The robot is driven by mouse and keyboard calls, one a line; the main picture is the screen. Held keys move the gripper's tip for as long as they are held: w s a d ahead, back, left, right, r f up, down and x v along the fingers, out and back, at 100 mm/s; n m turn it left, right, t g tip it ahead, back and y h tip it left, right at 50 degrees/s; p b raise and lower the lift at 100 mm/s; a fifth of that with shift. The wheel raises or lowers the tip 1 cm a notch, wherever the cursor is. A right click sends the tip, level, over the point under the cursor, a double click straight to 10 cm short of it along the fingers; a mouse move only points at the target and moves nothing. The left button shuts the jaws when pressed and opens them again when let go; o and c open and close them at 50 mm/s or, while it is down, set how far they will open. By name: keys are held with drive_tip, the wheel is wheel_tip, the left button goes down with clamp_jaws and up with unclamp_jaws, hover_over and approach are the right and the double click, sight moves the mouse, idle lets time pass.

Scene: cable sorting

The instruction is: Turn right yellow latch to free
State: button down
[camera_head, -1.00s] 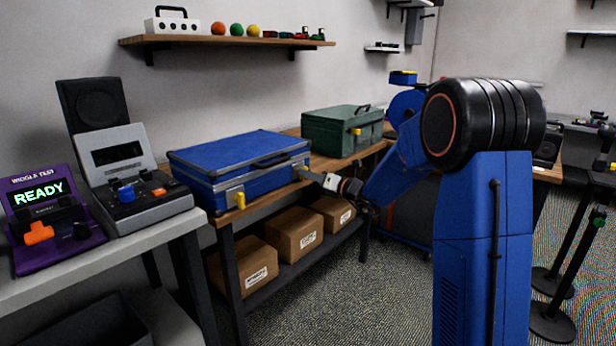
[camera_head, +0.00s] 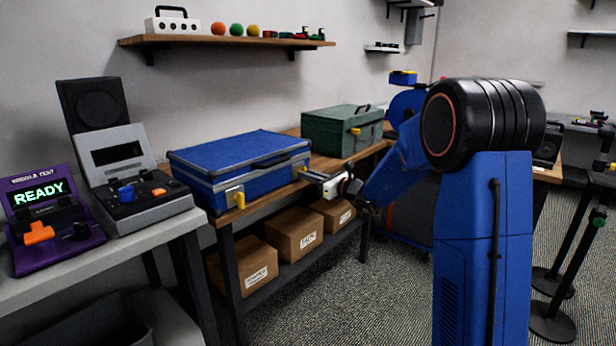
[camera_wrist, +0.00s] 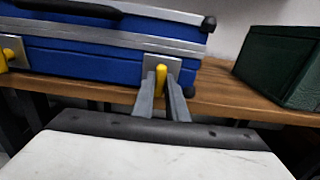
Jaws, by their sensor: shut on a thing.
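The blue case (camera_head: 240,160) sits closed on the wooden bench, and its front also shows in the wrist view (camera_wrist: 100,62). The right yellow latch (camera_wrist: 161,78) is on a metal plate at the case's right front, with its handle roughly upright in the wrist view. My gripper (camera_wrist: 164,98) is shut on this latch, one finger on each side. In the head view my gripper (camera_head: 309,177) reaches the case's right front corner and hides most of the latch. The left yellow latch (camera_head: 240,200) points down and also shows at the wrist view's left edge (camera_wrist: 5,60).
A green case (camera_head: 342,132) stands behind on the same wooden bench (camera_head: 222,217). Cardboard boxes (camera_head: 297,233) lie on the shelf below. A grey device (camera_head: 130,185) and a purple tester reading READY (camera_head: 45,215) stand on the left table.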

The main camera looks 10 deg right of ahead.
drive_tip(key=shift+f, duration=0.1)
drive_tip(key=c, duration=1.8)
unclamp_jaws()
drive_tip(key=shift+o, duration=0.2)
drive_tip(key=v, duration=1.7)
drive_tip(key=shift+s+d, duration=0.15)
drive_tip(key=shift+s, duration=0.05)
